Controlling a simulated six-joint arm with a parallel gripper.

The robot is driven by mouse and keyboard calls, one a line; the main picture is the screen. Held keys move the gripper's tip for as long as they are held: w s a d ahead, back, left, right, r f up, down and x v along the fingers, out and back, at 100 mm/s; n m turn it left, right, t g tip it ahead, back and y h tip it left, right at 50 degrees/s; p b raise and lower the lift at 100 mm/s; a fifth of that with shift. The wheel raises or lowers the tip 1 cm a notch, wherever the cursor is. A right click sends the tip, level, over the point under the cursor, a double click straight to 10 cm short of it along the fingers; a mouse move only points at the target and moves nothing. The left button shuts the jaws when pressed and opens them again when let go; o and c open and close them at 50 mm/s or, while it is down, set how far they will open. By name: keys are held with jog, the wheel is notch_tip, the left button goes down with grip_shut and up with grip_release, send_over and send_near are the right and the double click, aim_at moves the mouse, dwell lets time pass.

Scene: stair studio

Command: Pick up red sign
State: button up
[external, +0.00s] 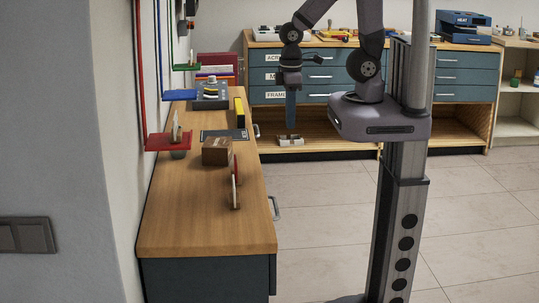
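A thin upright red piece (235,167), seen almost edge-on, stands near the right edge of the wooden worktop and looks like the red sign. Just in front of it stands a thin pale upright piece (234,192). It is too small to tell whether the two are joined. My gripper (291,128) points straight down, off to the right of the worktop and well apart from the red piece. Its blue fingers overlap in this view, so I cannot tell whether they are open or shut. I see nothing clearly held.
A brown box (216,151) sits on the worktop (200,225) beside the red piece. A yellow-edged upright item (240,112) stands farther back. A red shelf (168,141) juts from the left wall. Blue drawers (330,75) line the back. The worktop's front is clear.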

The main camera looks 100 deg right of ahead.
jog(key=o, duration=1.9)
jog(key=shift+c, duration=0.2)
jog(key=shift+s, duration=0.1)
